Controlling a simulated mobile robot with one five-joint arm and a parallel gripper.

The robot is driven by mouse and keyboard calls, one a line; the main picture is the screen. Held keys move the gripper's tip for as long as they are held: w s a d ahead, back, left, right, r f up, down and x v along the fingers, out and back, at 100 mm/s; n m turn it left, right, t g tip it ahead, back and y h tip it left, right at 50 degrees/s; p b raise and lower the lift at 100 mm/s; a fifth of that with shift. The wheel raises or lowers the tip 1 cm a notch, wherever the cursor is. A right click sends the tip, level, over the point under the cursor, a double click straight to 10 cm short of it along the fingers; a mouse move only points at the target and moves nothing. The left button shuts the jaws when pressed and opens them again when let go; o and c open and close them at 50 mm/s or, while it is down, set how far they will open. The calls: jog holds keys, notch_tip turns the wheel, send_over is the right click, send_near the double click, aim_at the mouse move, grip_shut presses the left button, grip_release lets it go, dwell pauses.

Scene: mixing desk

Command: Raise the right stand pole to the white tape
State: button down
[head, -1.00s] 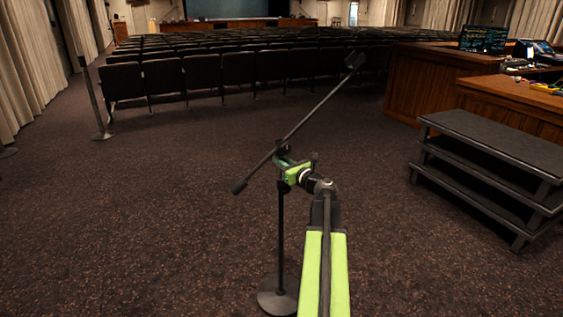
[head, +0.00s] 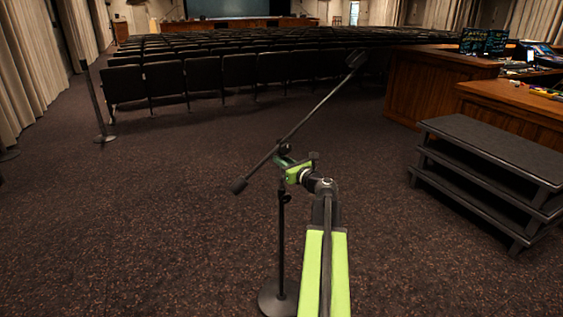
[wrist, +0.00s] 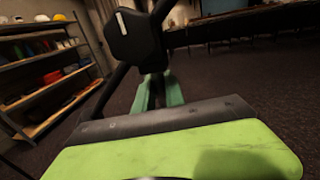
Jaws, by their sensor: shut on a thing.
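The right stand (head: 279,300) is black, with a round base on the carpet and an upright pole (head: 281,240). A long boom (head: 317,108) slants up to the right from the pole's top. My gripper (head: 284,163) is shut on the pole's top part, just below the boom joint. A collar with a small knob (head: 286,198) shows on the pole below my gripper. In the wrist view, the green fingertips (wrist: 159,92) are close together around a dark part, behind a black boom-joint knob (wrist: 133,38) with a white mark. I cannot make out white tape on the pole.
Another stand (head: 104,138) is far left, near the curtains. Black steps (head: 490,150) and a wooden desk (head: 520,105) are at right. Rows of dark seats (head: 200,75) lie ahead. A shelf (wrist: 45,75) shows in the wrist view. Carpet around the stand is clear.

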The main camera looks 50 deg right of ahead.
aim_at(282, 141)
notch_tip(282, 141, up, 8)
jog(key=p, duration=0.5)
jog(key=shift+f, duration=0.4)
jog(key=c, duration=1.4)
grip_release()
jog(key=shift+s+f, duration=0.1)
